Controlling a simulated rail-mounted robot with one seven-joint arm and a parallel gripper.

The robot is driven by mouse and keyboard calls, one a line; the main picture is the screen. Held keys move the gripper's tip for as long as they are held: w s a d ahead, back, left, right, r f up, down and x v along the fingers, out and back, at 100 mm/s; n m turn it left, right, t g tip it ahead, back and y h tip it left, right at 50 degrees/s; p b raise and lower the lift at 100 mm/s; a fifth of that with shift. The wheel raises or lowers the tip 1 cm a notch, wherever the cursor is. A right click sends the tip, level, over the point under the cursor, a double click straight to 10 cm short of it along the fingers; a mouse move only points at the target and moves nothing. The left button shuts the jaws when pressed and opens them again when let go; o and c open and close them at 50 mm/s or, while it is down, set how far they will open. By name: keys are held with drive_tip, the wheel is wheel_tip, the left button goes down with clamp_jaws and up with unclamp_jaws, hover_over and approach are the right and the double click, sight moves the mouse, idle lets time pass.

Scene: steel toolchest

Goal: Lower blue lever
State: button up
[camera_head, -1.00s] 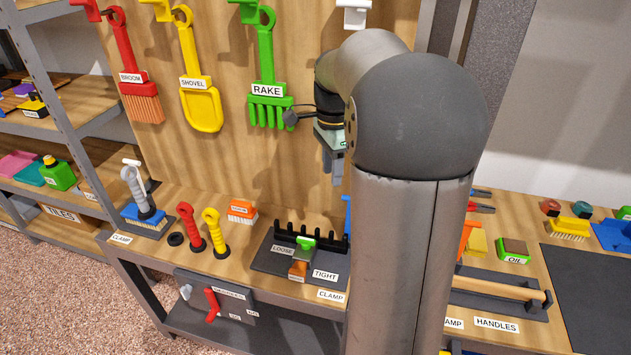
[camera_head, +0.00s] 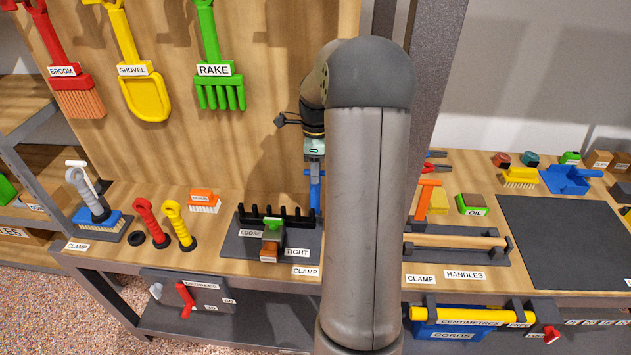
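A blue upright lever (camera_head: 315,195) stands at the right end of the black toothed rack, on the dark clamp board (camera_head: 237,247) marked LOOSE and TIGHT. Its lower part is partly hidden by my arm. My gripper (camera_head: 314,174) hangs pointing down at the top of the blue lever, overlapping it in the picture. The fingers are small and partly covered by my arm, so I cannot tell whether they touch the lever or are open or shut.
Green and orange blocks (camera_head: 271,240) sit on the clamp board. Red (camera_head: 150,222) and yellow (camera_head: 179,225) handles stand to the left. An orange-handled tool (camera_head: 425,199) and a wooden bar (camera_head: 455,240) lie to the right. A dark mat (camera_head: 570,240) is bare.

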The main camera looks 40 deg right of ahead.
sight(316, 197)
drive_tip(key=shift+s+a+f, duration=0.1)
drive_tip(key=shift+a+f, duration=0.05)
drive_tip(key=shift+f, duration=2)
clamp_jaws()
drive_tip(key=shift+s, duration=0.1)
